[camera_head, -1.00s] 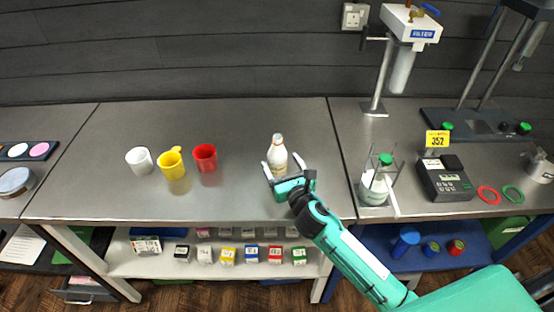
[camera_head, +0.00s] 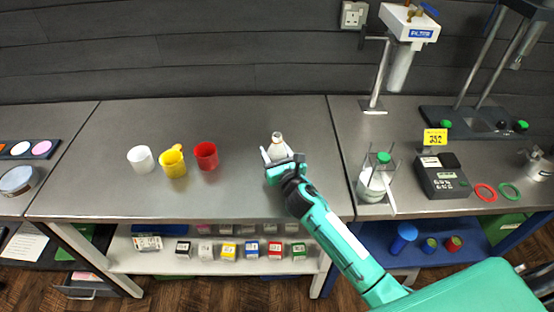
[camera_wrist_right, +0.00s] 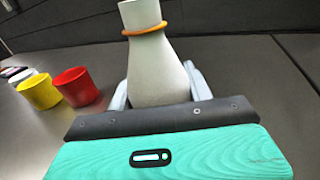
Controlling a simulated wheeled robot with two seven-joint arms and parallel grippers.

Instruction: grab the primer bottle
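A pale white bottle with an orange ring round its neck, which I take to be the primer bottle (camera_head: 278,146), stands upright on the grey steel bench. My right gripper (camera_head: 282,158) reaches it from the front, with one finger on each side of it. In the right wrist view the bottle (camera_wrist_right: 156,70) rises between the two pale fingers (camera_wrist_right: 158,88), close to the palm. The fingers look spread, with no clear grip on it. The bottle's lower part is hidden by the gripper. My left gripper is out of view.
To the left stand a red cup (camera_head: 206,156), a yellow cup (camera_head: 173,162) and a white cup (camera_head: 140,159). The bench behind the bottle is clear.

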